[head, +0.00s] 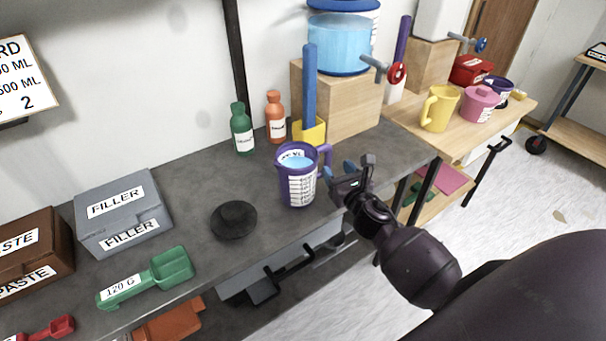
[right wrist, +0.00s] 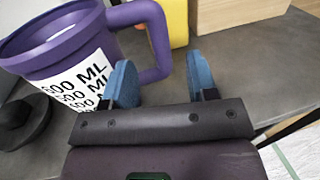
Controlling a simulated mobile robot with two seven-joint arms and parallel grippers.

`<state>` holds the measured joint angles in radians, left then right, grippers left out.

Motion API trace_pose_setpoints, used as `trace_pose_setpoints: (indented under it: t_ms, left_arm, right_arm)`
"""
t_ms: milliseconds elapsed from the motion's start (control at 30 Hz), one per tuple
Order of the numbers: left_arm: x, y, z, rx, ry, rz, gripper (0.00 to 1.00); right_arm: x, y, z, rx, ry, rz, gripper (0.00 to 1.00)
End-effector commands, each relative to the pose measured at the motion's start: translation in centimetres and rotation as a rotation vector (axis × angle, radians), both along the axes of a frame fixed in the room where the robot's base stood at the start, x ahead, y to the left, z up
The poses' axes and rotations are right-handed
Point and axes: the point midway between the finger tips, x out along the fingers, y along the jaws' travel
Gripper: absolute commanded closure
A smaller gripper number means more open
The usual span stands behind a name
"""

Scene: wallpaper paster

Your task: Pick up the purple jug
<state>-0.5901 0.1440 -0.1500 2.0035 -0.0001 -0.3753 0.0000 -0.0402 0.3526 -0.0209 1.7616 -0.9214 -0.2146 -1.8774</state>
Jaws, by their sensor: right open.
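The purple jug (head: 298,178) stands upright on the grey counter near its front edge. It has a white measuring label and light blue liquid inside, and its handle points right. My right gripper (head: 341,172) is just right of the jug, level with the handle. In the right wrist view the jug (right wrist: 75,45) fills the upper left. Its handle reaches in toward the open blue fingers of my gripper (right wrist: 162,85), with the handle's lower part near the left finger. I cannot tell whether they touch. My left gripper is not in view.
A black round lid (head: 233,220) lies left of the jug. A green bottle (head: 241,130), an orange bottle (head: 275,118) and a yellow holder (head: 310,132) stand behind it. A water dispenser (head: 340,45) sits on a wooden block. A grey filler box (head: 120,212) and green scoop (head: 150,278) are left.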

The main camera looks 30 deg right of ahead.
Motion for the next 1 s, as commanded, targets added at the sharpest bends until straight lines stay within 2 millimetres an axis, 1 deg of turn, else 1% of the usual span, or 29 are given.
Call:
trace_pose_setpoints:
  t_ms: [233,367,500,667,700,767,1000]
  left_arm:
    - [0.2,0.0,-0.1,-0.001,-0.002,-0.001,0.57]
    - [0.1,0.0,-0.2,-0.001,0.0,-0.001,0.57]
    - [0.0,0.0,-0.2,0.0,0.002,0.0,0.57]
    - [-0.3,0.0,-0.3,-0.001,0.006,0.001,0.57]
    - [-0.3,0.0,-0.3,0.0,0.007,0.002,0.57]
    - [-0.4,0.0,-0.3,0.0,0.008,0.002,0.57]
    - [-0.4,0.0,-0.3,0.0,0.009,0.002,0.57]
  right_arm:
    - [3.2,-0.5,0.0,0.001,-0.003,-0.001,0.47]
    - [4.4,-0.6,0.0,0.001,-0.002,0.0,0.47]
    - [4.9,-0.7,-0.1,0.001,-0.001,0.0,0.47]
    - [4.9,-0.7,0.0,0.001,-0.001,0.0,0.47]
    - [4.9,-0.7,0.0,0.001,-0.001,0.0,0.49]
    - [4.9,-0.7,0.0,0.001,-0.001,0.0,0.58]
    - [4.9,-0.7,0.0,0.001,-0.001,0.0,0.95]
